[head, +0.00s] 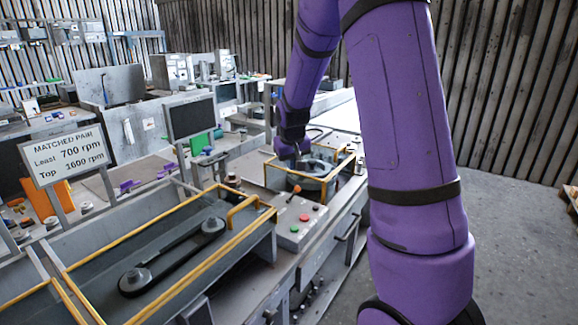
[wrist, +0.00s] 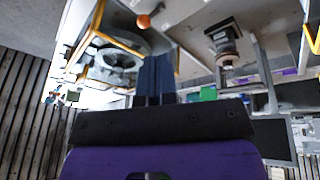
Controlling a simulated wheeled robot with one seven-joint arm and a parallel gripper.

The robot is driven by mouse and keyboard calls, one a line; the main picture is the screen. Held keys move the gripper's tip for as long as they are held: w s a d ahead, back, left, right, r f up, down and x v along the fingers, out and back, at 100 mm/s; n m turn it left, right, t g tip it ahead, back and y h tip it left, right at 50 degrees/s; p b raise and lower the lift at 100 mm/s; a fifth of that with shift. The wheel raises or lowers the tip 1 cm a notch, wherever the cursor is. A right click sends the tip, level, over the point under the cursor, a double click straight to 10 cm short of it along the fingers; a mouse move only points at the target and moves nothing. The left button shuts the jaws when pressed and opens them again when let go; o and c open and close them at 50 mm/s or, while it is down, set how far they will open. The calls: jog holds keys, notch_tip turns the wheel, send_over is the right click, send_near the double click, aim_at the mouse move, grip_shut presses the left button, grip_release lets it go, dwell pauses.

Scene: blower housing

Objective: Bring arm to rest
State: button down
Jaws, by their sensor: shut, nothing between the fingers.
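My purple arm reaches forward from the right side of the head view and bends down to my gripper (head: 293,157). The gripper is above the near left side of a round grey housing (head: 318,167) that sits inside a yellow-railed frame (head: 268,177). In the wrist view the two dark blue fingers (wrist: 155,76) are together with nothing between them. The housing (wrist: 118,57) shows beside the fingers there, and the wrist picture appears upside down. I cannot tell whether the fingertips touch anything.
A control box (head: 297,222) with red and green buttons and a lever stands nearer than the housing. A yellow-railed tray (head: 165,222) holds a dark belt-like part (head: 172,258). A sign (head: 66,156) reads 700 and 1600 rpm. Bare floor (head: 510,240) lies to the right.

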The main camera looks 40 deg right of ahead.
jog(key=shift+r, duration=0.1)
dwell(0.5)
jog(key=s+a+r+n+t+y, duration=0.1)
jog(key=s+a+r+y, duration=0.1)
jog(key=s+a+r, duration=1)
jog(key=s+a+r+n, duration=0.1)
jog(key=s+a+r, duration=0.1)
jog(key=s, duration=0.7)
jog(key=s+a+r+t, duration=0.1)
jog(key=s+a+r, duration=0.2)
jog(key=s, duration=0.7)
jog(key=shift+a+n, duration=0.4)
jog(key=shift+a, duration=0.15)
